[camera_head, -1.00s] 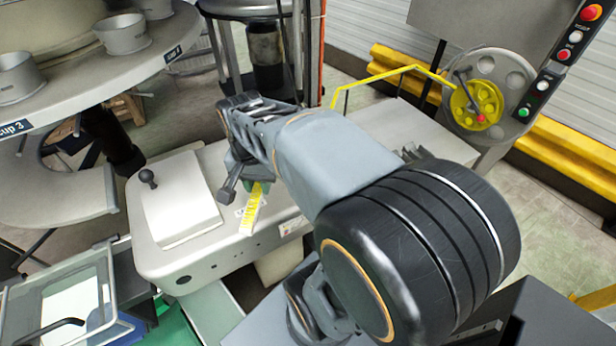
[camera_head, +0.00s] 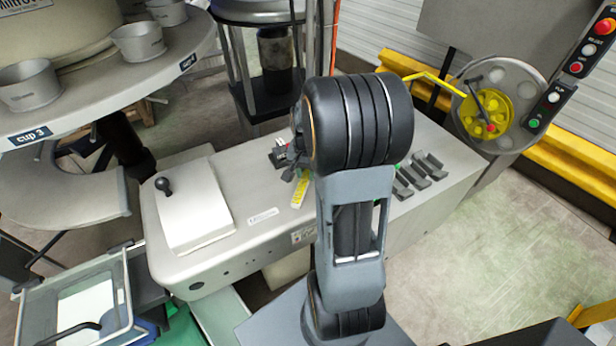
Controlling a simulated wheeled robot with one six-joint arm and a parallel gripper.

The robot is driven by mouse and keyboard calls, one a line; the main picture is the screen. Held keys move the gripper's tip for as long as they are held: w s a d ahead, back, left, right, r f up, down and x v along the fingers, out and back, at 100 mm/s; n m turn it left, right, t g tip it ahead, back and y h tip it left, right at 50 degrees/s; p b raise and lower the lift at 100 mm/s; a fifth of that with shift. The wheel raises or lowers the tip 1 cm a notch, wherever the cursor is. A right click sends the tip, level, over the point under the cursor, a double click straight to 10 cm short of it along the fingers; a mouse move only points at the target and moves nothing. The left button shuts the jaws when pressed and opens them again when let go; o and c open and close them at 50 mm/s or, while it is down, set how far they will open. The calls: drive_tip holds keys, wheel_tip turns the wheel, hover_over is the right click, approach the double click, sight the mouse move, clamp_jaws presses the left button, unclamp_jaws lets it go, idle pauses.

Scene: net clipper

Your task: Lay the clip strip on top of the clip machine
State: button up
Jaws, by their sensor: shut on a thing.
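The clip machine (camera_head: 245,180) is a long pale grey box with rounded edges running across the middle of the view. A white plate with a black knob sits on its left part. The yellow clip strip (camera_head: 300,191) shows over the machine's top near its front edge. My gripper (camera_head: 292,160) is shut on the strip's far end, above the middle of the machine. My arm hides much of the gripper and the machine top behind it. I cannot tell whether the strip touches the machine.
Several dark grey blocks (camera_head: 422,172) sit on the machine's right part. A yellow handwheel (camera_head: 484,112) and a button panel (camera_head: 576,75) stand at the upper right. A round table with metal cups (camera_head: 139,42) is at the upper left. A glass-lidded box (camera_head: 85,305) is at the lower left.

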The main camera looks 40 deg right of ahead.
sight(308, 179)
drive_tip(key=shift+w+d+f, duration=0.3)
drive_tip(key=shift+d+f, duration=0.1)
drive_tip(key=shift+f, duration=0.25)
drive_tip(key=shift+f+p, duration=0.5)
drive_tip(key=shift+f, duration=1.05)
drive_tip(key=shift+f, duration=0.1)
drive_tip(key=o, duration=0.9)
